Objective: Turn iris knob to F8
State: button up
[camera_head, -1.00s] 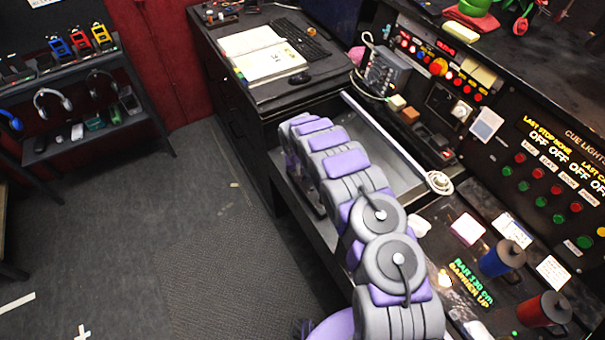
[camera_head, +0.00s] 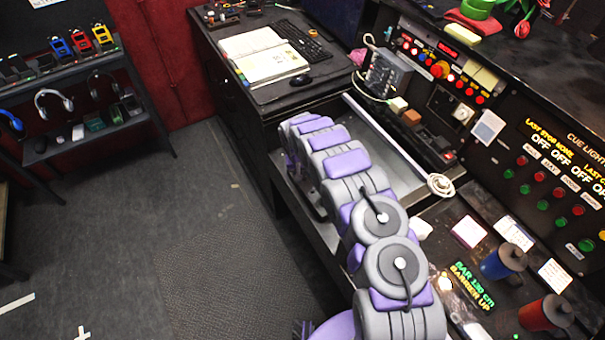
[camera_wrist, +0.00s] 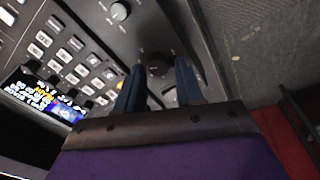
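In the wrist view a dark round knob (camera_wrist: 158,66) stands on a dark grey panel (camera_wrist: 165,35). Small markings sit around it, too blurred to read, so I cannot tell its setting or confirm it is the iris knob. My gripper (camera_wrist: 159,68) is open, with its two blue fingertips on either side of this knob. A gap shows between the knob and each finger; I cannot make out contact. In the head view my gripper is hidden beyond my arm, and this knob does not show.
Another knob (camera_wrist: 120,11) sits up and left in the wrist view. Rows of buttons (camera_wrist: 68,58) and a lit display (camera_wrist: 42,95) lie left. In the head view, a desk with an open book (camera_head: 262,60) stands beyond my arm, and a cue-light panel (camera_head: 560,185) is at right.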

notch_tip(320, 180, up, 16)
jog(key=s+a+p, duration=0.1)
jog(key=a, duration=0.1)
jog(key=shift+s+p, duration=0.35)
jog(key=shift+s, duration=0.05)
jog(key=s+d+r+m+g+b, duration=0.1)
jog(key=s+d+r+m, duration=0.1)
jog(key=s+d+r, duration=1.75)
jog(key=s+d+r+g, duration=0.1)
jog(key=s+r, duration=0.1)
jog(key=s, duration=1.2)
jog(key=s+d+r+g+y+b, duration=0.1)
jog(key=s, duration=1.3)
jog(key=shift+s+r, duration=0.4)
